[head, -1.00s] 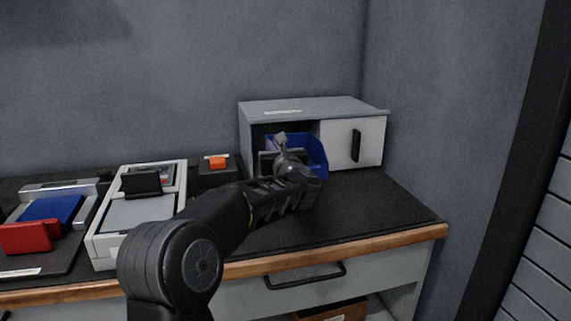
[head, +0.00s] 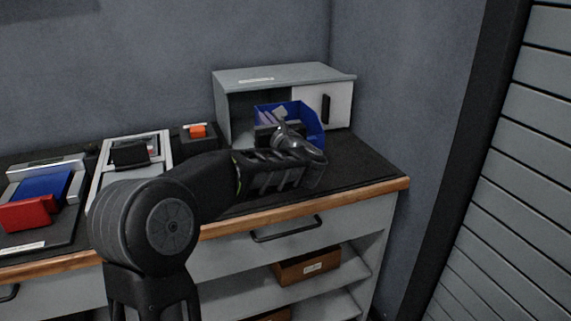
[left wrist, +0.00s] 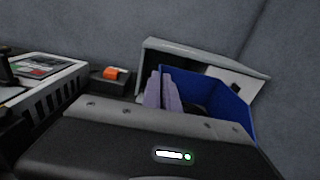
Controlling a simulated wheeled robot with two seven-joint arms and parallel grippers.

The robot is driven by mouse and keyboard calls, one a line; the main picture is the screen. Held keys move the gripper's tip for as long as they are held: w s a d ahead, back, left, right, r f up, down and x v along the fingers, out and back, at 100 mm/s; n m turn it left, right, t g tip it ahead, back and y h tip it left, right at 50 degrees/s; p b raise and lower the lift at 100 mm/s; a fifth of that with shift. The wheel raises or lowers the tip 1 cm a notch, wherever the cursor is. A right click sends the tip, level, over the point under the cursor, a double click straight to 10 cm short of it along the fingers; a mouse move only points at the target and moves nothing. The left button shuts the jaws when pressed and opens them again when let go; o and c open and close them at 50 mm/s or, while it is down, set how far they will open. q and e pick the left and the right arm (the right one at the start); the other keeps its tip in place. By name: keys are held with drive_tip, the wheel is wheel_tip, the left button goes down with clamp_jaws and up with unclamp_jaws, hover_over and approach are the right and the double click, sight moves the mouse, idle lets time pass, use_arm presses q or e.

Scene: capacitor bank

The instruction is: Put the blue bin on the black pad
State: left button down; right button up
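The blue bin (head: 308,121) is in front of the small grey cabinet, overlapping its opening and part of its white door. My left gripper (head: 273,116) is at the bin's near left side. In the left wrist view, its two pale fingers (left wrist: 162,82) stand close together with the edge of the blue bin (left wrist: 225,105) between them. My gripper and forearm hide the bin's lower part, so I cannot tell whether it touches the worktop. A black pad-like surface (head: 362,165) covers the worktop in front of the cabinet. My right gripper is not in view.
The grey cabinet (head: 285,74) stands at the back against the wall. An orange-topped black block (head: 197,132), a white-framed device (head: 112,178) and a red block (head: 25,214) are to the left. The worktop's right end is clear. A brown box (head: 307,267) sits on a shelf below.

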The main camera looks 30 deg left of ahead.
use_arm(q)
drive_tip(key=shift+f, duration=2.3)
drive_tip(key=shift+f, duration=0.15)
drive_tip(key=shift+f+b, duration=0.5)
drive_tip(key=shift+f, duration=1.85)
drive_tip(key=shift+f+b, duration=0.2)
drive_tip(key=shift+b, duration=0.15)
drive_tip(key=c, duration=1.6)
unclamp_jaws()
drive_tip(key=shift+c, duration=0.2)
drive_tip(key=shift+r, duration=0.1)
